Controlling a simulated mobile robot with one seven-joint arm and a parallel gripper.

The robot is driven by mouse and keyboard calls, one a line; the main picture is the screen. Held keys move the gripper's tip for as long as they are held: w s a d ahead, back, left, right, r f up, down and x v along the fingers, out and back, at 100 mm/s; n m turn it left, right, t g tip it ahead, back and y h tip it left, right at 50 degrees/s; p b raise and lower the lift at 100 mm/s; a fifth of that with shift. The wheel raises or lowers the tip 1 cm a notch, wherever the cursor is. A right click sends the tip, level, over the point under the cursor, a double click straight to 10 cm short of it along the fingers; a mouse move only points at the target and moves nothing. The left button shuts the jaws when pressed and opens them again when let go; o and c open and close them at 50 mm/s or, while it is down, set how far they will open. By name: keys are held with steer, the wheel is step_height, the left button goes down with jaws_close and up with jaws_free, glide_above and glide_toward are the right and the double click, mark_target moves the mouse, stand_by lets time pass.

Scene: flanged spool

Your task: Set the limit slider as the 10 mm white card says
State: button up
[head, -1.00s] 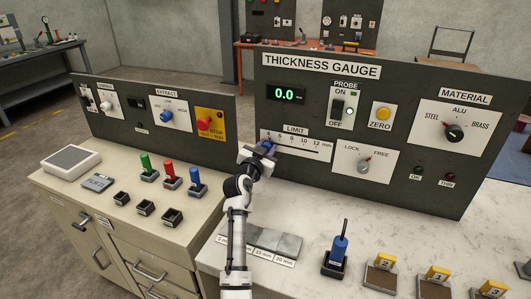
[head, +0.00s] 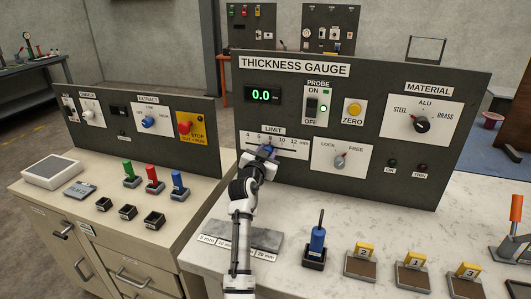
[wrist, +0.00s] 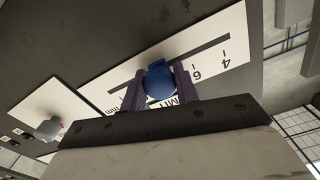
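The limit slider is a blue knob (head: 268,148) on a white scale plate (head: 289,153) marked 4 to 12 mm. It stands near the 8, beyond the 6, though my gripper hides part of the scale. My gripper (head: 264,153) reaches up to it; in the wrist view its two fingers (wrist: 160,88) flank the blue knob (wrist: 159,80) closely on both sides. Small white cards lie before the grey blocks on the bench: one reads 5 mm (head: 206,239), one 20 mm (head: 263,254). The card between them is partly hidden by my arm.
The gauge display (head: 263,95) reads 0.0. A lock/free dial (head: 341,160) sits right of the scale plate. A blue-handled tool (head: 317,242) stands upright on the bench, and numbered yellow-topped blocks (head: 363,257) stand right of it.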

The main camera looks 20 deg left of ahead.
steer(key=o, duration=0.4)
steer(key=shift+o, duration=0.2)
steer(key=s+b, duration=0.4)
steer(key=s, duration=0.9)
steer(key=shift+s+a, duration=0.25)
steer(key=shift+s, duration=0.15)
